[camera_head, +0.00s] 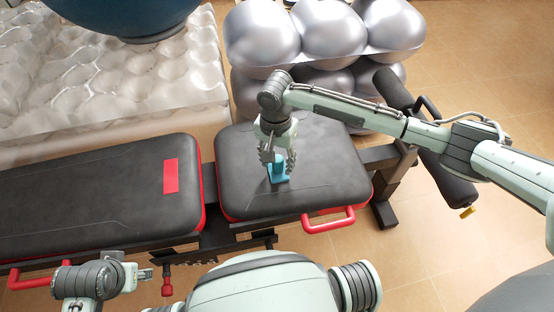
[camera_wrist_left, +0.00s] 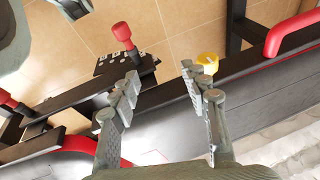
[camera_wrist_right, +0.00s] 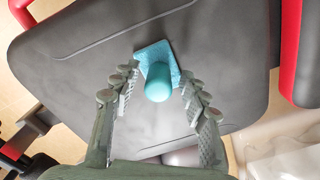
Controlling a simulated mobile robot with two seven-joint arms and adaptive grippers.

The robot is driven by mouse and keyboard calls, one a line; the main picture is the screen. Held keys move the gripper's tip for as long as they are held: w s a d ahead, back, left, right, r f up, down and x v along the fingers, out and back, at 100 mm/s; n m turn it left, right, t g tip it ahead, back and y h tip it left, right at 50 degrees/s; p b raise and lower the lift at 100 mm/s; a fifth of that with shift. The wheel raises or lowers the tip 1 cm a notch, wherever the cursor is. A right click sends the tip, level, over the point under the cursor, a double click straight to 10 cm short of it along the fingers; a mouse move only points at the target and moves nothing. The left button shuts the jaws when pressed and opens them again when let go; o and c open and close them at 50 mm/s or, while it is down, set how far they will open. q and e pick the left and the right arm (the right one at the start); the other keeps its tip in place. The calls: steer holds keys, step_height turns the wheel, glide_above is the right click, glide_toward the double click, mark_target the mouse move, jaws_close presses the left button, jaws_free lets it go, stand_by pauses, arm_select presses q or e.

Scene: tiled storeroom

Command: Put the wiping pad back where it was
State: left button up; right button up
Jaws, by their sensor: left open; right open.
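The wiping pad is a light blue square (camera_head: 279,179) with a rounded blue knob, on the black seat cushion (camera_head: 330,175) of the bench. In the right wrist view the pad (camera_wrist_right: 152,53) lies on the cushion with its knob towards the camera. My right gripper (camera_head: 278,158) points down over the pad. Its open fingers stand on either side of the knob; I cannot tell whether they touch it. My left gripper (camera_head: 148,274) is open and empty in front of the long bench cushion. A flat red rectangle (camera_head: 171,176) lies on that long cushion (camera_head: 80,190).
Silver balls (camera_head: 262,35) are stacked behind the seat. A translucent bumpy block (camera_head: 120,85) and a dark blue ball (camera_head: 125,12) stand at the back left. Red handles (camera_head: 328,222) stick out along the bench front. Tiled floor (camera_head: 490,80) is free at the right.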

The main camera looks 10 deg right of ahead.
mark_target(277, 160)
arm_select(q)
steer(key=shift+w+d+r, duration=0.1)
steer(key=shift+w, duration=0.05)
arm_select(e)
steer(key=shift+r, duration=0.15)
step_height(277, 160, up, 2)
steer(key=shift+r, duration=0.2)
arm_select(q)
steer(key=x, duration=0.1)
steer(key=p+x, duration=0.1)
steer(key=x, duration=0.1)
steer(key=shift+s+d+f+p, duration=0.2)
steer(key=shift+f+p, duration=0.15)
steer(key=shift+f, duration=0.1)
arm_select(e)
step_height(277, 160, up, 10)
steer(key=shift+f, duration=0.25)
steer(key=shift+s, duration=0.15)
